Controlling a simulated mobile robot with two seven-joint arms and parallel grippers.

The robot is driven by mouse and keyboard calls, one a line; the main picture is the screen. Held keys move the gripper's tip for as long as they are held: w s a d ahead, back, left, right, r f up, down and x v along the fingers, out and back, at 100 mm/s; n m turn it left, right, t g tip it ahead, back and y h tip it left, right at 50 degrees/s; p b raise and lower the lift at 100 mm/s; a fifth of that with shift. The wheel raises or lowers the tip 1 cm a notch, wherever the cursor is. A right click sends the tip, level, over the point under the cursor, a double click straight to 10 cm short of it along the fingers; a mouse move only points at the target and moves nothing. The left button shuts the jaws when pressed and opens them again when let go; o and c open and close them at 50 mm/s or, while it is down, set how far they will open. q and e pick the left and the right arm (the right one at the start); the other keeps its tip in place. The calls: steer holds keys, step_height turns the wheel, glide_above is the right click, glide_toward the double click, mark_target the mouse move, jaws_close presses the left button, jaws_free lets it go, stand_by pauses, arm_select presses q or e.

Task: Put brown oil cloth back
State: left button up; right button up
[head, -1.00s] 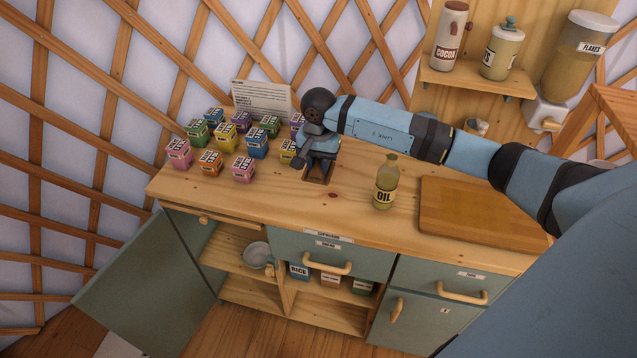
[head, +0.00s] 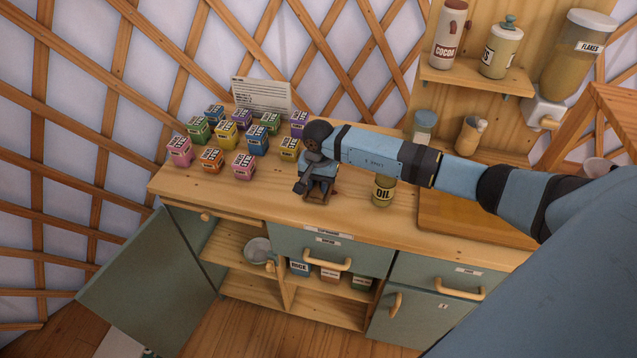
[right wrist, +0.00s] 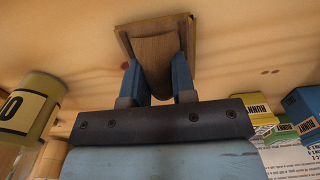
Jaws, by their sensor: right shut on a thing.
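The piece lies against a small square wooden frame or tray (right wrist: 122,36), at the wooden counter. I cannot tell whether the cloth rests on it or is held just above. In the head view my gripper mostly hides both. My left gripper is not in view.
Several coloured small boxes (head: 257,142) and a white card (head: 262,96) stand on the counter (head: 240,205) to the left and behind. A cutting board (head: 460,218) lies to the right, partly behind my arm. The left cupboard door (head: 140,285) is open.

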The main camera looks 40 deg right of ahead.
steer(key=o, duration=0.9)
